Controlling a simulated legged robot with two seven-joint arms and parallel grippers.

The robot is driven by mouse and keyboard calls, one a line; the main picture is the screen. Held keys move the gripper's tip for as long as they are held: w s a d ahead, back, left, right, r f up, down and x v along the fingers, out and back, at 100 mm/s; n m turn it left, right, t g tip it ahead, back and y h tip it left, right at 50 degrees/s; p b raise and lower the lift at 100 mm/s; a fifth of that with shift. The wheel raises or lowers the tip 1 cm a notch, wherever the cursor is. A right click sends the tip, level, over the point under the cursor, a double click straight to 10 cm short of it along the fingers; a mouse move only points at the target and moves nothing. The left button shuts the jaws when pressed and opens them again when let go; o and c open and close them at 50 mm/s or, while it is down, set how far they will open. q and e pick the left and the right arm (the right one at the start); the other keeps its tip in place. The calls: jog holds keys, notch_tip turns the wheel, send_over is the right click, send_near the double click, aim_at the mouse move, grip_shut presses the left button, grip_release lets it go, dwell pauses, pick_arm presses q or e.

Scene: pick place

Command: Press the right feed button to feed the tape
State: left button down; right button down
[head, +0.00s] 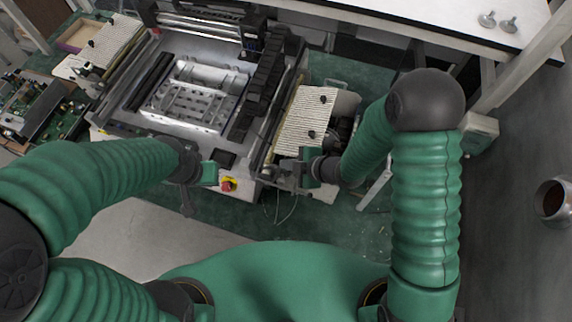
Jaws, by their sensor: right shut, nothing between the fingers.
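The machine (130,128) stands ahead of me with a metal fixture (200,95) in its middle. On its right side is a feeder with a pale ribbed panel (300,122) carrying dark knobs. I cannot make out the right feed button; it is too small or hidden near my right gripper. My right gripper (283,170) is shut and empty, at the front end of the right feeder; contact cannot be told. My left gripper (187,207) hangs in front of the machine's front edge, left of a red knob on yellow (229,184); its jaws are unclear.
A similar ribbed panel (112,38) is at the machine's left. Green circuit boards (60,120) lie at far left. A white table (450,25) with small metal parts (508,25) is at back right. A metal pot (553,200) stands at far right. Loose cables hang below the right feeder.

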jog(key=shift+r, duration=0.35)
notch_tip(320, 180, up, 6)
jog(key=p, duration=0.5)
jog(key=shift+d, duration=0.1)
dwell(0.4)
